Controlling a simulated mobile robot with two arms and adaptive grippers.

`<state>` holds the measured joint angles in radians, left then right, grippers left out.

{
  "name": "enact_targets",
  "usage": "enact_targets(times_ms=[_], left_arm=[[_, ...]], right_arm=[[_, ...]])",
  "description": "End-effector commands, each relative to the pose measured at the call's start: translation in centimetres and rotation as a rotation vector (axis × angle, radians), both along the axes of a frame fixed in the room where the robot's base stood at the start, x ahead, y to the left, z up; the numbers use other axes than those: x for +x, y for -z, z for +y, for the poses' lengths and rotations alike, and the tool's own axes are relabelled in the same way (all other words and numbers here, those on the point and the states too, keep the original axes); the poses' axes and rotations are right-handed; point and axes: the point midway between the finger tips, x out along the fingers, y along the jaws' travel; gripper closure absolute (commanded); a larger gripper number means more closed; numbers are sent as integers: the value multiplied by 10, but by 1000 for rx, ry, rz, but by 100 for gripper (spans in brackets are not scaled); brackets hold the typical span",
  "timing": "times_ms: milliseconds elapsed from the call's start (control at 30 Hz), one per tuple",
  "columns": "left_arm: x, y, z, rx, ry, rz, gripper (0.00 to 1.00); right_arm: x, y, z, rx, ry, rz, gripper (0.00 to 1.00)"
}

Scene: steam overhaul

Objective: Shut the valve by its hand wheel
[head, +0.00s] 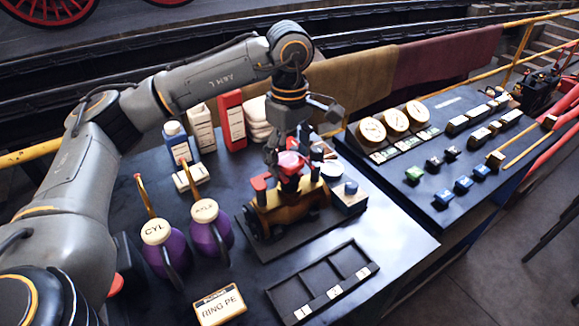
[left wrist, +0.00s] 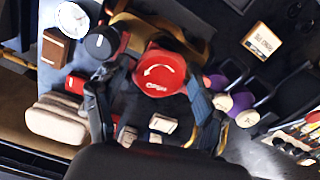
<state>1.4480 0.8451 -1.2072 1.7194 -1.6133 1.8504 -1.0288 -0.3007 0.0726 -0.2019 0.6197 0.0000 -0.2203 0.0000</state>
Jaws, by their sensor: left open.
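The red hand wheel (head: 292,161) sits on top of a brass-coloured valve body (head: 285,212) on a dark base on the table. In the left wrist view the wheel (left wrist: 160,73) is a red disc with a white curved arrow. My left gripper (head: 290,148) points down over the wheel and partly hides it. In the left wrist view my open left gripper (left wrist: 158,88) has one finger on each side of the wheel; I cannot tell whether they touch it. My right gripper is not in view.
Two purple oil cans (head: 170,253) stand left of the valve. Behind are a blue bottle (head: 178,142), a red container (head: 231,120) and folded cloths (head: 257,118). A dark compartment tray (head: 284,297) lies in front. A gauge and button panel (head: 470,215) stands right.

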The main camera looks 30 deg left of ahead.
Motion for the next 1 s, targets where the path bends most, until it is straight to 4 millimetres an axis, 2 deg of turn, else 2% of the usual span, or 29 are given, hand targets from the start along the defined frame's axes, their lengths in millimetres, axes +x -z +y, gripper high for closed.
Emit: enact_targets(times_ms=[67, 100, 300, 333, 367, 467, 767, 800, 833, 867, 1000], left_arm=[[0, 0, 0, 0, 0, 0, 30], [0, 0, 0, 0, 0, 0, 34], [0, 0, 0, 0, 0, 0, 75], [0, 0, 0, 0, 0, 0, 75], [0, -1, 0, 0, 0, -1, 80], [0, 0, 0, 0, 31, -1, 81], [0, 0, 0, -1, 361, -2, 81], [1, 0, 0, -1, 386, -2, 86], [1, 0, 0, -1, 400, -2, 86], [0, -1, 0, 0, 409, -1, 92], [0, -1, 0, 0, 417, -1, 93]], right_arm=[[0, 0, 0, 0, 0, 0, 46], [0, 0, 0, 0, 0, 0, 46], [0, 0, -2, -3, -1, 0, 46], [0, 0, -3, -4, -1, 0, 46], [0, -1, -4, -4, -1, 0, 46], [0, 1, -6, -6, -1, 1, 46], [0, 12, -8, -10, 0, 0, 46], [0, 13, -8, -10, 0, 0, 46], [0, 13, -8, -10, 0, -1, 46], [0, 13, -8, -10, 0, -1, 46], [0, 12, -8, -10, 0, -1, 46]])
